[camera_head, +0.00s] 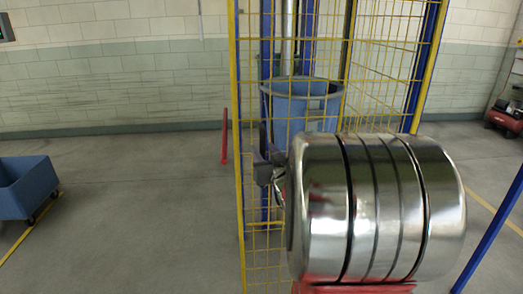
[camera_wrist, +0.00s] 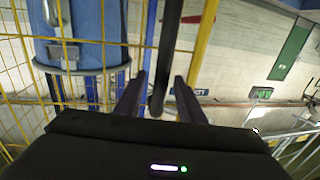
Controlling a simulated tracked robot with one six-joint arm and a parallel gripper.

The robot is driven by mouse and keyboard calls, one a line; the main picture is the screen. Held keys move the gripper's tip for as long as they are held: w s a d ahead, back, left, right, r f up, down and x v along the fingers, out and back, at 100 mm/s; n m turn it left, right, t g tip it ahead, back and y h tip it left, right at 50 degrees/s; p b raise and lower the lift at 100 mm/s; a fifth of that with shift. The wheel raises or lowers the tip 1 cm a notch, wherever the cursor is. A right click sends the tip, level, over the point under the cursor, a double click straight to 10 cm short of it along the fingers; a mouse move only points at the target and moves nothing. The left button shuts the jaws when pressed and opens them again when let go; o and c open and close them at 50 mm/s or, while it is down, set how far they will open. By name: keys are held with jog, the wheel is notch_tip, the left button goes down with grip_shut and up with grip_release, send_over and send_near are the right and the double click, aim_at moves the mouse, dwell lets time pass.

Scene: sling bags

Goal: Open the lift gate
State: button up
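The lift gate is a yellow mesh panel (camera_head: 252,215) in a yellow frame, standing upright. It also shows in the wrist view (camera_wrist: 100,45). A dark vertical handle bar (camera_wrist: 168,45) is on its left side in the head view. My gripper (camera_wrist: 160,80) is open, with one dark finger on each side of the bar. Gaps show between the bar and both fingers. In the head view, my gripper (camera_head: 268,170) is small and dark at the gate's left edge, and its fingertips are hard to make out. The gate looks closed, but its latch is not clear.
A blue bucket (camera_head: 300,105) is behind the mesh. A large shiny banded cylinder (camera_head: 375,210) hides the lower right of the gate. A red post (camera_head: 224,137) stands left of the gate. A blue cart (camera_head: 25,185) is far left. The floor between is clear.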

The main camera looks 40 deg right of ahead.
jog(key=shift+w+d, duration=0.15)
jog(key=shift+w, duration=0.3)
grip_shut()
dwell(0.4)
jog(key=shift+s+d, duration=0.15)
jog(key=shift+d, duration=0.05)
